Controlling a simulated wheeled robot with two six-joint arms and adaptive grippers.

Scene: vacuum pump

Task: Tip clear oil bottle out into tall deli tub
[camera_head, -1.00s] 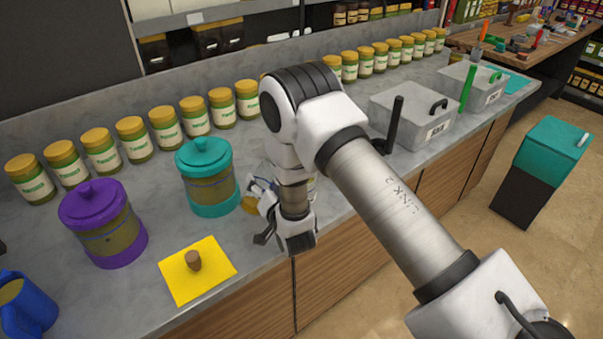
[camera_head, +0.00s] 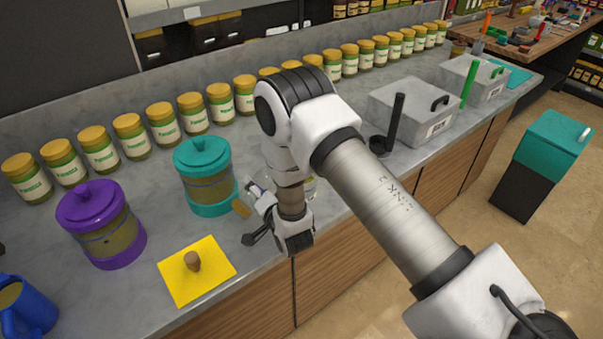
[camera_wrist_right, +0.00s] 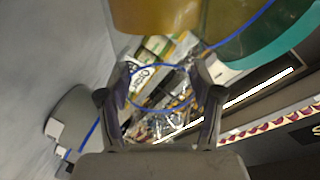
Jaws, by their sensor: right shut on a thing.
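My right gripper (camera_head: 254,218) is beside the teal canister, above the counter. It is shut on the clear bottle, whose see-through body with a blue ring shows between the fingers in the right wrist view (camera_wrist_right: 162,88). An amber patch (camera_head: 241,208) shows at the bottle's side next to the canister; the bottle looks tilted, but its mouth is hard to make out. A pale, clear container with a label (camera_head: 310,188) is mostly hidden behind my right arm; I cannot tell whether it is the tall deli tub. My left gripper is not in view.
The teal canister (camera_head: 205,182) and purple canister (camera_head: 98,225) stand close by. A brown stopper (camera_head: 192,261) sits on a yellow cloth (camera_head: 215,279). A blue mug (camera_head: 30,305) is at lower left. Several gold-lidded jars line the back; grey bins (camera_head: 412,108) stand right.

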